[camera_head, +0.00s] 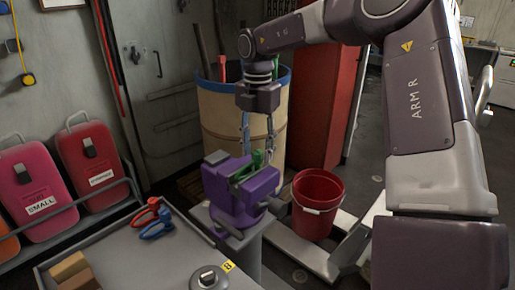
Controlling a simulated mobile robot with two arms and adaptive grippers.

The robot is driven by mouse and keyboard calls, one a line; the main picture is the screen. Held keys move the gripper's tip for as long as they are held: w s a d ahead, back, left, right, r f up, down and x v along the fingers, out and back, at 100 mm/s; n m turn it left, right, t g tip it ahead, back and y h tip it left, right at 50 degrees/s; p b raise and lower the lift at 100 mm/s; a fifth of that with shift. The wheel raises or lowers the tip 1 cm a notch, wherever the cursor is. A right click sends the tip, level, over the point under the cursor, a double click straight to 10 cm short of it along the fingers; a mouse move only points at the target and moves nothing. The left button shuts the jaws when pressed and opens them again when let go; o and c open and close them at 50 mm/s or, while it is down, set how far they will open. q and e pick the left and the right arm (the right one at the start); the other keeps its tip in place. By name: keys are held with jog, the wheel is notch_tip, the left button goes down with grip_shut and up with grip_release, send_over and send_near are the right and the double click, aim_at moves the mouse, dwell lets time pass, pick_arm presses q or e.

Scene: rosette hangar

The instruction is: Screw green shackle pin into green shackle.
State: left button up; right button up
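A green shackle (257,160) sits at the jaws of a purple vise (238,195). I cannot make out the green shackle pin apart from the shackle at this size. My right gripper (258,150) points down from above, just over the shackle. Its two fingers are spread, with a clear gap between them, and the tips are close to the green parts. I cannot tell whether they touch. My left gripper is not in view.
A grey bench (150,265) holds red and blue pliers (152,218), a round metal piece (208,279) and a cardboard box (72,270). A red bucket (317,190) stands right of the vise. A tan drum (222,105) stands behind it.

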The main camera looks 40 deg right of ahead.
jog(key=shift+r, duration=4)
